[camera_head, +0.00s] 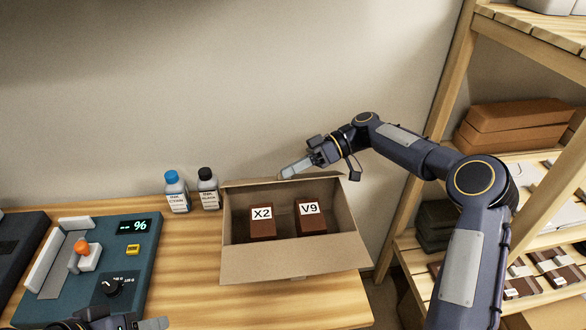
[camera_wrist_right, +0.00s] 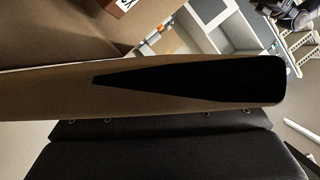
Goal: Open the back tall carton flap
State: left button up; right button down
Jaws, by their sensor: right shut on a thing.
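The tall carton (camera_head: 290,264) stands on the wooden table with its top open. Two brown boxes, marked X2 (camera_head: 262,228) and V9 (camera_head: 311,221), sit inside it. My right gripper (camera_head: 290,171) is at the carton's back upper edge, shut on the back flap (camera_head: 245,182), which shows only as a thin strip. In the right wrist view, a brown cardboard band (camera_wrist_right: 60,92), partly covered by a black shape, crosses in front of the dark gripper. My left gripper (camera_head: 140,324) is cut off at the bottom edge; its jaw opening cannot be made out.
Two ink bottles, blue-capped (camera_head: 176,193) and black-capped (camera_head: 208,190), stand close to the carton's left. A teal press machine (camera_head: 128,262) is further left. A wooden shelf rack (camera_head: 440,130) with brown boxes stands at right. Bare table lies before the carton.

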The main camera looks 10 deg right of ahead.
pick_arm(q)
jog(key=shift+c, duration=0.3)
